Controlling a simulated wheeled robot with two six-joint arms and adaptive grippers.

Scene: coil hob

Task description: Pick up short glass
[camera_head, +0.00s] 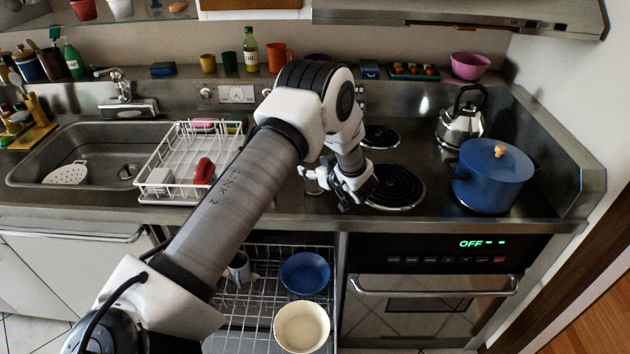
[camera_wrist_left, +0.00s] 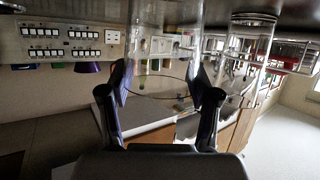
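My left gripper (camera_head: 323,187) is low over the counter, left of the front coil burner. In the left wrist view its two fingers (camera_wrist_left: 165,88) stand apart, one on each side of a clear glass (camera_wrist_left: 163,50). The view is upside down, so the glass hangs rim down in the picture. I see no clear sign that the fingers press on it. A second clear glass (camera_wrist_left: 250,60) stands to the right in that view. In the head view a clear glass (camera_head: 312,181) shows faintly beside the gripper, partly hidden. My right gripper is not in view.
A blue pot (camera_head: 490,180) and a kettle (camera_head: 460,125) stand at the right of the hob. A white dish rack (camera_head: 160,178) is left of my arm.

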